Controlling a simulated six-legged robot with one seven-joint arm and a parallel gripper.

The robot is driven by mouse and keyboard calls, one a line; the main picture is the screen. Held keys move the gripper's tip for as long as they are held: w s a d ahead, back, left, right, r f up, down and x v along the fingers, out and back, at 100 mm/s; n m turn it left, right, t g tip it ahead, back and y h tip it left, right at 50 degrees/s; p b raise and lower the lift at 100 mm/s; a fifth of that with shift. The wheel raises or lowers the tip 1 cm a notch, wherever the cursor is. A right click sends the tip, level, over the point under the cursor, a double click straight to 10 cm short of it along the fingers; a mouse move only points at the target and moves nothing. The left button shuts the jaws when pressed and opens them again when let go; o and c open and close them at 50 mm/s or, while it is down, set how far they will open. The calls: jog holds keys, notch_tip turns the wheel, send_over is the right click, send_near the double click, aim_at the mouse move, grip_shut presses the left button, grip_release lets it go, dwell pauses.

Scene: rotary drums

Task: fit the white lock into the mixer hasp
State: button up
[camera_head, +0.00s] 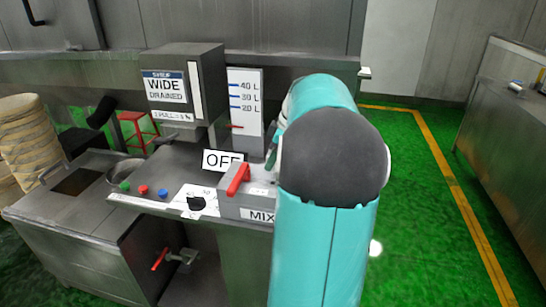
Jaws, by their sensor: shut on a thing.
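The mixer's grey switch box (230,205) carries a label reading MIX, partly covered by my teal arm. A red lever (238,179) stands tilted on this box, with a white OFF sign (222,160) just behind it. I cannot make out the hasp; the right part of the box is behind my arm. My gripper is hidden behind my arm, which fills the middle right of the view. I cannot identify the white lock anywhere in view.
A counter with coloured buttons (143,189) and a black knob (196,203) lies left of the switch box. A scale panel (245,105) stands behind. Green floor (415,220) is open at right, before a metal counter (510,130).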

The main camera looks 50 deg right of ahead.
aim_at(273, 180)
jog(key=shift+f, duration=2.65)
jog(key=o, duration=1.1)
jog(key=v, duration=1.4)
jog(key=shift+w, duration=0.1)
